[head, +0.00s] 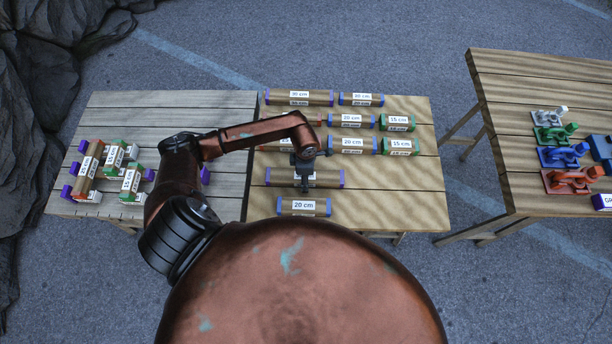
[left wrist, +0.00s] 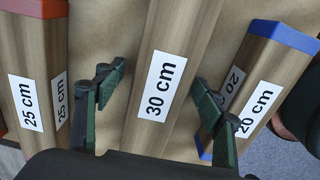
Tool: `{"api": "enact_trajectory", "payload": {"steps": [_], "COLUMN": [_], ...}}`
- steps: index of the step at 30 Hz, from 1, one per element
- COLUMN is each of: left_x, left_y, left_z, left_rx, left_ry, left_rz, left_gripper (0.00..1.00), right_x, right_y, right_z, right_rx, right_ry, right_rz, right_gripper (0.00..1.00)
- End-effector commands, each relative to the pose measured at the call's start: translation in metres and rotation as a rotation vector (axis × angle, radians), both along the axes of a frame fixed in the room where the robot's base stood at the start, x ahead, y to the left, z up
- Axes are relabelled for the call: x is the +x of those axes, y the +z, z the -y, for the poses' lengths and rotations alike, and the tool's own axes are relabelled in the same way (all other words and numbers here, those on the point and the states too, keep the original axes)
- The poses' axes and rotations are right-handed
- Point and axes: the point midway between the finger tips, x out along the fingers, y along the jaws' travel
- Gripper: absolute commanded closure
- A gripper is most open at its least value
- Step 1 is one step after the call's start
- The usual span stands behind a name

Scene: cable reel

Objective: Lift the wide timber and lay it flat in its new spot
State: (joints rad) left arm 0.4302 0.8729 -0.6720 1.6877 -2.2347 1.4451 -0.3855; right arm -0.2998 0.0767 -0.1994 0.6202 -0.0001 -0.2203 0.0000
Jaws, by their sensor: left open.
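A long brown timber with purple ends (head: 330,179) lies on the middle table, partly covered by my left gripper (head: 304,186). In the left wrist view this timber (left wrist: 178,40) carries a "30 cm" label. My left gripper also shows in that view (left wrist: 158,88); its dark green fingers are open, one on each side of the timber, with gaps between. Both ends of the timber lie outside the wrist view. Another 30 cm timber with purple ends (head: 299,98) lies at the back of the same table. My right gripper is not in view.
A "25 cm" timber with red ends (left wrist: 38,70) and a "20 cm" timber with blue ends (left wrist: 250,90) flank the long timber. Stacked timbers (head: 110,172) stand on the left table. Coloured tools (head: 565,155) lie on the right table. The middle table's front right (head: 390,200) is clear.

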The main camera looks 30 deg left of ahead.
Motion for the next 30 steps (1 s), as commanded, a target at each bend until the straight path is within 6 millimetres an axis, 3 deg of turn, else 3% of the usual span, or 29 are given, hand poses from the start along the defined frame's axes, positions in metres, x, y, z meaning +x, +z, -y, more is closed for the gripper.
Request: {"api": "enact_trajectory", "payload": {"steps": [8,21,30], "left_x": [0.001,0.002,0.001], "left_y": [0.011,0.096,0.12], "left_z": [-0.001,-0.001,0.0], "left_rx": [0.002,0.002,0.001], "left_ry": [0.0,-0.002,0.0], "left_rz": [0.001,0.003,-0.001], "left_gripper": [0.37,0.37,0.37], "right_x": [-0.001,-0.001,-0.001], "right_y": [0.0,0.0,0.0], "right_z": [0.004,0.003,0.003], "right_rx": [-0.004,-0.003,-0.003], "right_ry": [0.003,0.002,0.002], "right_rz": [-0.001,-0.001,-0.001], "right_gripper": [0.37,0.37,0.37]}}
